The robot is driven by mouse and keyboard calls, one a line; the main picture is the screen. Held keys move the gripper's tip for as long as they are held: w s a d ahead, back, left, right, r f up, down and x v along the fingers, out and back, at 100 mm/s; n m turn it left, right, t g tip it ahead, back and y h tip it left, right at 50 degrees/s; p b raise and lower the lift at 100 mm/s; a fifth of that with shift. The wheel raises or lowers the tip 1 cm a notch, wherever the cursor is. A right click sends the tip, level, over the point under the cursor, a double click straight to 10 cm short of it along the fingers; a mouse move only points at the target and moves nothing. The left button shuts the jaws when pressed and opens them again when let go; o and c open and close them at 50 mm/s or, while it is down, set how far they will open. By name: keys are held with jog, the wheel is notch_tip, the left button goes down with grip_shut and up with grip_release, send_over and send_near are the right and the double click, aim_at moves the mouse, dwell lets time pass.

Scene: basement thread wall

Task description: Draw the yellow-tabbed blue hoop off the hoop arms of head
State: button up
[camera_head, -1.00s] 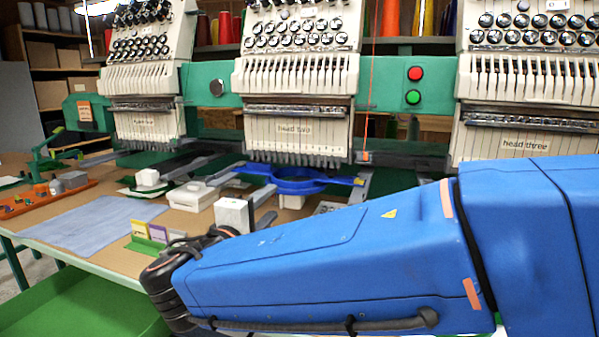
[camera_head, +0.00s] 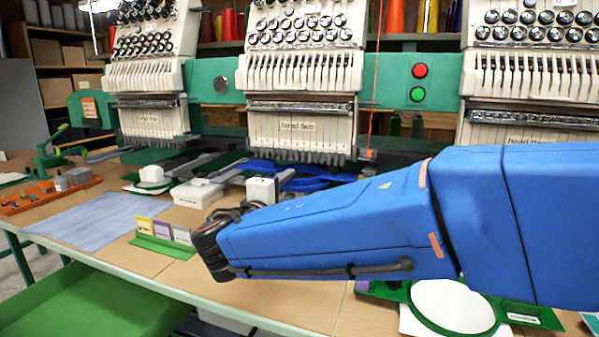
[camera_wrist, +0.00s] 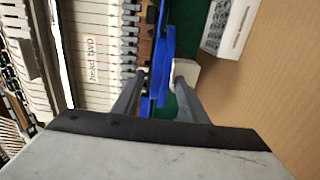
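The blue hoop (camera_head: 308,184) sits below the needles of head two (camera_head: 300,128), partly hidden behind my gripper and arm. Its yellow tab does not show now. My gripper (camera_head: 284,178) is at the hoop's near left side in the head view. In the wrist view, my gripper's (camera_wrist: 158,78) two grey fingers stand apart, with the blue hoop (camera_wrist: 166,45) running between and beyond them. I see no clear contact of both fingers with it. A white block lies beyond the right fingertip. The hoop arms are mostly hidden.
Head three (camera_head: 530,135) stands at the right. A green card holder (camera_head: 165,245), a blue cloth (camera_head: 100,218) and an orange tray (camera_head: 45,195) lie on the table at left. A green-framed white round piece (camera_head: 452,305) lies at the front right.

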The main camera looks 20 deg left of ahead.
jog(key=shift+c, duration=0.3)
grip_shut()
jog(key=s, duration=1.1)
jog(key=shift+a, duration=0.45)
dwell(1.2)
jog(key=shift+o, duration=0.8)
grip_release()
jog(key=shift+s, duration=0.1)
